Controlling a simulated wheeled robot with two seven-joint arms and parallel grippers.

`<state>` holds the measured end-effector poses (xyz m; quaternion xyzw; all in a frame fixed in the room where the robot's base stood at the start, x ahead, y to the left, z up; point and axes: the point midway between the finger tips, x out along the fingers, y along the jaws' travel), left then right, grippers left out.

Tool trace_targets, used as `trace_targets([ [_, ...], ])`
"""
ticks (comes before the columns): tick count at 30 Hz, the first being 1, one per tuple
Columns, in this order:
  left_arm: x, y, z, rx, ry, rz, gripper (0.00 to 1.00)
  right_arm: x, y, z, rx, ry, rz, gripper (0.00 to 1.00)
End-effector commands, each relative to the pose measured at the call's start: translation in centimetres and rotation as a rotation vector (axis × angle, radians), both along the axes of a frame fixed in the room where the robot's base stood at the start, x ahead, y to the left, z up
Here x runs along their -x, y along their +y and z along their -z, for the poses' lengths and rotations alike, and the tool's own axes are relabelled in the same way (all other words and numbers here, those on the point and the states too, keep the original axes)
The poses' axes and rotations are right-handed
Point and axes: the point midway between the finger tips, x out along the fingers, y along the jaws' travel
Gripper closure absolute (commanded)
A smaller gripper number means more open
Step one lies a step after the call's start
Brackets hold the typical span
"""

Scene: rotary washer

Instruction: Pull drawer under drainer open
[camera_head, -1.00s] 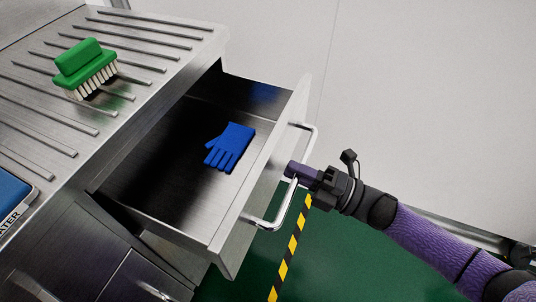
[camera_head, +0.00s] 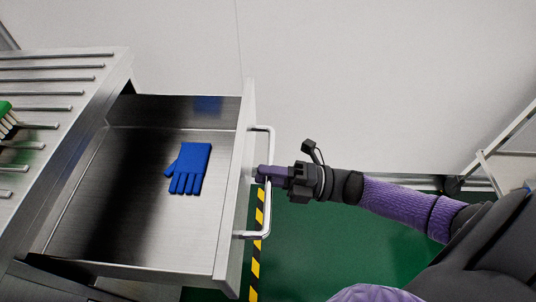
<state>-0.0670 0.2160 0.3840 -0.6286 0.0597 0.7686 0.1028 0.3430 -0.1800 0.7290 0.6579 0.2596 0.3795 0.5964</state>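The metal drawer (camera_head: 130,270) under the ribbed drainer (camera_head: 65,130) stands wide open, and its inside shows. A blue glove (camera_head: 188,168) lies on the drawer floor. The drawer's bar handle (camera_head: 266,218) runs along its front face on the right. My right gripper (camera_head: 262,174) is at the middle of the handle, with its purple fingers across the bar. The fingers overlap in this view, so whether they are closed on the bar is hidden. My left gripper is not in view.
A green brush (camera_head: 6,118) sits on the drainer at the left edge. A white wall (camera_head: 370,80) stands behind. The green floor (camera_head: 340,250) has a black and yellow stripe (camera_head: 256,268). A metal frame (camera_head: 500,145) stands at the right.

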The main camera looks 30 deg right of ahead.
Motion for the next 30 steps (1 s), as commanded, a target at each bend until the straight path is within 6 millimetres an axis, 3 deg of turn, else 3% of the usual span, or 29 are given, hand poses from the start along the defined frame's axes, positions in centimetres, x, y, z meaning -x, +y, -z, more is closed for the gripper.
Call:
trace_targets([
  [1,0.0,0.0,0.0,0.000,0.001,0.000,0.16,0.0,0.0,0.0,-0.001,-0.001,0.000,0.59],
  [3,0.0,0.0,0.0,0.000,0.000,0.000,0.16,0.0,0.0,0.0,-0.001,-0.001,0.000,0.46],
  [17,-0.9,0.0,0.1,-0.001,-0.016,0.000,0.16,0.2,-0.4,0.0,0.000,0.000,0.001,0.46],
  [25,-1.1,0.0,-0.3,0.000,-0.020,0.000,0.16,3.9,-5.5,1.3,0.001,0.002,0.003,0.46],
  [30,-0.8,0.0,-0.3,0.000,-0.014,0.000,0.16,5.4,-7.6,1.8,0.001,0.001,0.002,0.46],
])
